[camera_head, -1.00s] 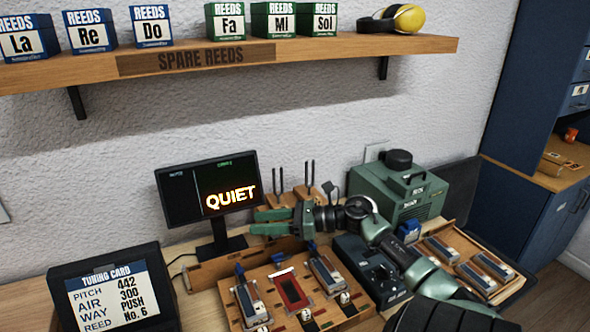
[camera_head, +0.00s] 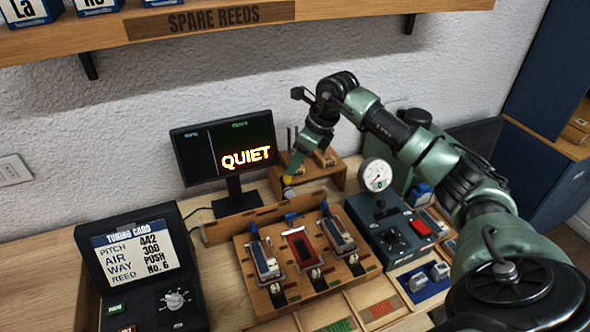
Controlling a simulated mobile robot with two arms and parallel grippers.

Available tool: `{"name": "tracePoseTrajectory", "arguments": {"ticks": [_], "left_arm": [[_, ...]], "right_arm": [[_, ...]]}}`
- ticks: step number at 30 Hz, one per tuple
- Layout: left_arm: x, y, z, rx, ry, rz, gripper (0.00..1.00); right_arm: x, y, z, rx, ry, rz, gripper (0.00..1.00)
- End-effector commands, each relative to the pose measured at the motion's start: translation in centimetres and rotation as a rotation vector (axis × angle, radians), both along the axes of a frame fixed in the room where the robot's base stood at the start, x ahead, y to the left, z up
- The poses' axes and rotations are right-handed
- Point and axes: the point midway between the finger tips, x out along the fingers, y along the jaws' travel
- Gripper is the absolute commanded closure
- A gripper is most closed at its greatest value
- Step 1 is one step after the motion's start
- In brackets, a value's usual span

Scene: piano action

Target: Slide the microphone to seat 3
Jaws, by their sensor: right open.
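My right gripper (camera_head: 292,172) points down behind the three seats, above the back of the bench. Its jaws are open, though the fingers overlap from this angle. A notched wooden rail (camera_head: 230,222) runs behind the seat board (camera_head: 245,258). Seat numbers are not readable. The board holds two grey-blue reeds and a red one (camera_head: 301,247) in the middle. My left gripper is not in view.
The screen (camera_head: 224,148) reading QUIET stands left of my gripper. A wooden stand (camera_head: 320,172) with upright prongs is behind it. A round gauge (camera_head: 375,175) and control box (camera_head: 400,236) stand to the right, under my forearm. The tuning card box (camera_head: 135,250) is front left.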

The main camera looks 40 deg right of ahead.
Motion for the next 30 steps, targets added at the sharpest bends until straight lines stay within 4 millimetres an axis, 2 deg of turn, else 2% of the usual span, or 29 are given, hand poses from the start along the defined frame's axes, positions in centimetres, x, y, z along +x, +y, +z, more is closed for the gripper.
{"name": "tracePoseTrajectory", "arguments": {"ticks": [3,9,14,21,22,26,30], "left_arm": [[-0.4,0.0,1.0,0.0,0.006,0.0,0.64],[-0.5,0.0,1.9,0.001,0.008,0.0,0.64],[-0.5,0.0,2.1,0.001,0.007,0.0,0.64],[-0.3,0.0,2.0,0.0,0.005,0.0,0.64],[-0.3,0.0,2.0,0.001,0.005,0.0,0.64],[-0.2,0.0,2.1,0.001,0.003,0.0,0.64],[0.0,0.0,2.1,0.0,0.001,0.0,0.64]], "right_arm": [[0.6,0.5,-1.7,0.004,0.003,0.001,0.57],[1.6,1.1,-4.3,0.003,0.001,0.001,0.57],[1.8,1.2,-5.3,0.002,0.0,0.003,0.57],[1.9,1.2,-5.4,0.002,-0.001,0.003,0.57],[1.9,1.2,-5.4,0.002,-0.001,0.003,0.63],[1.9,1.2,-5.4,0.002,-0.002,0.003,0.99],[1.9,1.2,-5.4,0.002,-0.002,0.002,1.0]]}}
